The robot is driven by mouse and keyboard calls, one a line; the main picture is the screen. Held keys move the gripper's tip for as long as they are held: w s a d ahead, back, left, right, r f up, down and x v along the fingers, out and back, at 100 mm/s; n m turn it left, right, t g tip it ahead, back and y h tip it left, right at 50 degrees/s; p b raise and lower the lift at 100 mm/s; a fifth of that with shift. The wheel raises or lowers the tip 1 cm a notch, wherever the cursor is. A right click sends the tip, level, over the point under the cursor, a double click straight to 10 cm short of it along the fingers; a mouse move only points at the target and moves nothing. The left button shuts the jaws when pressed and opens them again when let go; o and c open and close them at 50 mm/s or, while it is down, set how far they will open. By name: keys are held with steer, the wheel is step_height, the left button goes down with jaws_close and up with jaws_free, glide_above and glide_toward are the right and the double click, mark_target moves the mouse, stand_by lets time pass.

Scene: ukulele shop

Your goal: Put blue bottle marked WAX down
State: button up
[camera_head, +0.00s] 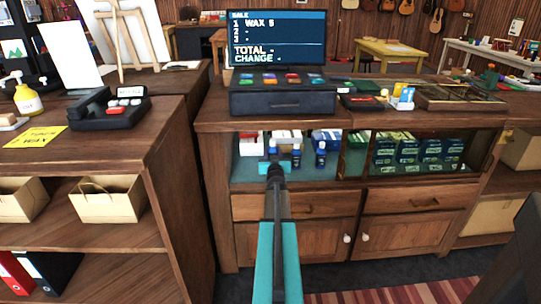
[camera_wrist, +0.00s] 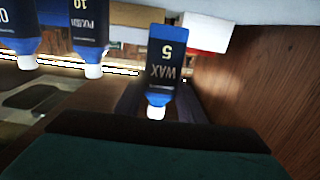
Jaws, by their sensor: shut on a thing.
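The blue bottle marked WAX (camera_wrist: 167,58) has a white cap and a dark label with a 5. It appears upside down in the wrist view, between the dark fingers of my gripper (camera_wrist: 158,104). In the head view my gripper (camera_head: 275,164) reaches into the open left section of the counter's display case, shut on the WAX bottle (camera_head: 272,146). The gripper hides the bottle's lower part there. I cannot tell whether its base touches the shelf (camera_head: 245,171).
A blue POLISH bottle (camera_wrist: 88,22) marked 10 and another blue bottle (camera_wrist: 18,30) stand beside the WAX bottle. Boxes are behind them. The case's right section (camera_head: 420,150) has glass in front. The register screen (camera_head: 277,38) on the counter lists WAX 5.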

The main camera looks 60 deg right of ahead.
mark_target(271, 153)
steer(key=shift+x, duration=1.15)
steer(key=shift+w+a, duration=0.1)
steer(key=shift+w, duration=0.05)
steer(key=shift+x, duration=0.85)
steer(key=shift+f, duration=1.7)
steer(key=shift+f+b, duration=0.25)
steer(key=shift+b, duration=0.25)
steer(key=o, duration=1.1)
steer(key=shift+o, duration=0.2)
steer(key=shift+a+r+p, duration=0.1)
steer(key=shift+p, duration=0.2)
